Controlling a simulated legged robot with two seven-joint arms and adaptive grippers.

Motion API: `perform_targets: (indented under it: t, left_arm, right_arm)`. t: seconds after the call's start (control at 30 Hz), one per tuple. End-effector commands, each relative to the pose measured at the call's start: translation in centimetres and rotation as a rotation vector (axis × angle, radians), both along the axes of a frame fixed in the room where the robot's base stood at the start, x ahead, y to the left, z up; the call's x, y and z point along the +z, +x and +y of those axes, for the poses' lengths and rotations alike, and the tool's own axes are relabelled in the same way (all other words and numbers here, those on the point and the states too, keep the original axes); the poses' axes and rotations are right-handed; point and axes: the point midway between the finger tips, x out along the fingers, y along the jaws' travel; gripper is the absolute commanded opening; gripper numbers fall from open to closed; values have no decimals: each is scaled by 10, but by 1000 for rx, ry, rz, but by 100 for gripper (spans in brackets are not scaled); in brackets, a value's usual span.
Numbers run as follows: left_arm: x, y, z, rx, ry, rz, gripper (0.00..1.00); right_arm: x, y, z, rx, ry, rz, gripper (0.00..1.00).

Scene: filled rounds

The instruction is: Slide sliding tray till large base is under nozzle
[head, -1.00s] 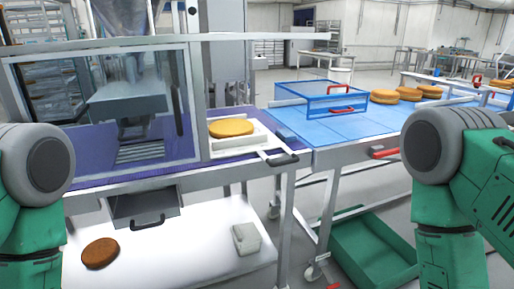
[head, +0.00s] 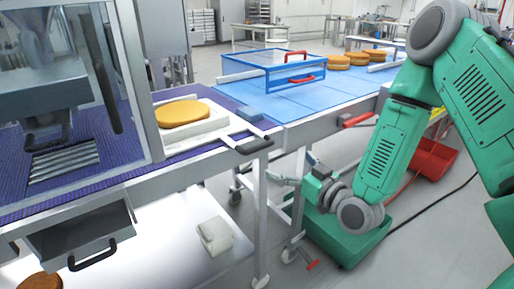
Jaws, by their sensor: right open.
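The white sliding tray (head: 218,127) sits on the purple surface, outside the glass guard to its right. A large round golden base (head: 182,113) lies flat on it. The tray's black handle (head: 254,146) sticks out at its front right corner. The grey nozzle unit (head: 45,90) is behind the glass at the left, apart from the tray; its outlet is hard to make out. My right gripper (head: 284,179) is open and empty, pointing left, below and to the right of the handle. My left gripper is out of view.
A blue table (head: 300,100) adjoins on the right, with a blue frame (head: 290,70) and several round cakes behind. A metal drawer (head: 80,235) hangs below the guard. A white container (head: 214,236) stands on the lower shelf. A green bin (head: 345,243) is on the floor.

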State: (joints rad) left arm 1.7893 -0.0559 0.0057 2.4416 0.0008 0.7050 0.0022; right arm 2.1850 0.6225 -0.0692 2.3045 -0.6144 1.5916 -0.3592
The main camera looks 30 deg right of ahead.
Motion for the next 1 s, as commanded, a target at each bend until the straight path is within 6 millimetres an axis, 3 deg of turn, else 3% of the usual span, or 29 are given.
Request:
perform_targets:
  t: [0.2,0.43,0.67,0.93,1.0]
  left_arm:
    - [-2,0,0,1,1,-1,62]
    - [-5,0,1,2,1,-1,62]
    - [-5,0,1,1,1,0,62]
    - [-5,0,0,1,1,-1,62]
    - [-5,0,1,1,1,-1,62]
  right_arm:
    - [4,50,14,5,-9,-3,100]
    - [1,88,11,4,-2,0,100]
    - [-1,107,8,5,4,1,100]
    - [1,106,12,0,-3,3,100]
    - [2,106,13,0,-4,3,75]
